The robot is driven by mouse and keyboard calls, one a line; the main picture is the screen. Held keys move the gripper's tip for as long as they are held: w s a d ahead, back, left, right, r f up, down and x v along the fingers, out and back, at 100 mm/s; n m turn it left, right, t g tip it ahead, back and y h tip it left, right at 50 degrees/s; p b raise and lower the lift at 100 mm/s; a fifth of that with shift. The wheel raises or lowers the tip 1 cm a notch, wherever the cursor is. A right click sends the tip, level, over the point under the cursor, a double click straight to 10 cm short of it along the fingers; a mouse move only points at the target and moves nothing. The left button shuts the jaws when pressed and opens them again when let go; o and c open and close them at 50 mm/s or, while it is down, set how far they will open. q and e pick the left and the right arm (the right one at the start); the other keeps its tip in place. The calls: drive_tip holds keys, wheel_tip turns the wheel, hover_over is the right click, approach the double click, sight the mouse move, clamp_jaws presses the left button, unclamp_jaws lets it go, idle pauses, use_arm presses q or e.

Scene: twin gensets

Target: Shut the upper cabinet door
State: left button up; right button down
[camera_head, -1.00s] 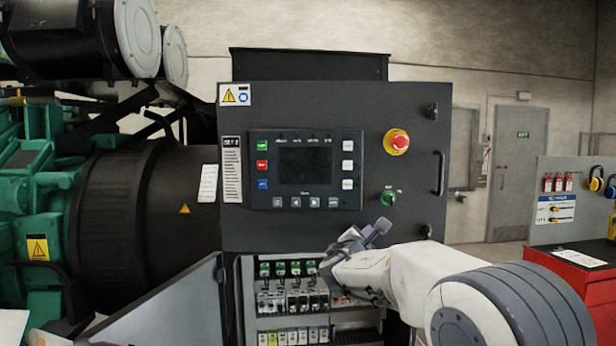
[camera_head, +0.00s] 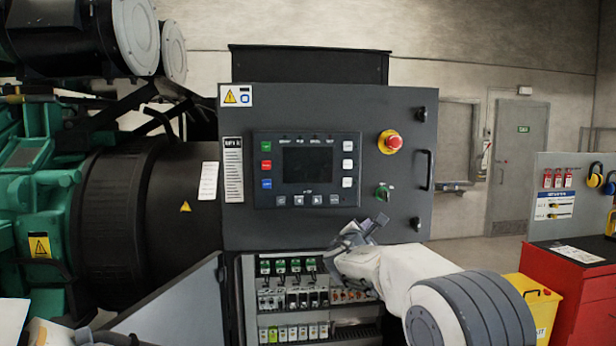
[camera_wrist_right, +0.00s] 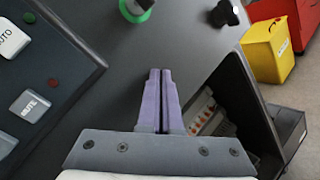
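The upper cabinet door (camera_head: 310,225) is a dark panel with a screen, buttons, a red emergency stop (camera_head: 390,142), a green switch (camera_head: 383,192) and a handle (camera_head: 430,170) at its right. In the right wrist view the door (camera_wrist_right: 110,90) stands off the cabinet, with the interior (camera_wrist_right: 210,115) showing past its edge. My right gripper (camera_head: 380,221) is at the door's lower right. Its purple fingers (camera_wrist_right: 161,75) are together with nothing between them, over the door's face; contact is unclear. A grey part of my left gripper (camera_head: 100,338) seems to show at bottom left, mostly cut off.
The lower door (camera_head: 175,310) stands open to the left, baring the breakers (camera_head: 293,297). A green engine with a black housing (camera_head: 140,210) stands at left. A yellow bin (camera_head: 540,300) and a red cabinet (camera_head: 575,285) stand at right.

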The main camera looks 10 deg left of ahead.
drive_tip(key=s+a+b, duration=0.1)
drive_tip(key=s+b, duration=0.6)
drive_tip(key=s, duration=0.1)
drive_tip(key=shift+a+b, duration=0.35)
drive_tip(key=shift+b, duration=0.05)
idle(0.3)
drive_tip(key=s+d+f+m+g, duration=0.3)
drive_tip(key=s+f+m+g, duration=0.1)
drive_tip(key=s+f, duration=0.45)
drive_tip(key=s+d+f+m+g, duration=0.3)
drive_tip(key=s+f+m+g, duration=0.15)
drive_tip(key=s+f, duration=0.35)
drive_tip(key=s+f+m+g+y, duration=0.1)
drive_tip(key=s+f+m+g, duration=0.2)
drive_tip(key=s, duration=0.7)
drive_tip(key=s+f+m+g+y, duration=0.2)
drive_tip(key=s+f, duration=0.3)
drive_tip(key=s, duration=0.5)
drive_tip(key=s+f+m+g+y, duration=0.1)
drive_tip(key=s+f+m+g, duration=0.3)
drive_tip(key=s, duration=0.6)
drive_tip(key=shift+s+d+f, duration=0.25)
drive_tip(key=shift+d+f, duration=0.1)
drive_tip(key=shift+d, duration=0.1)
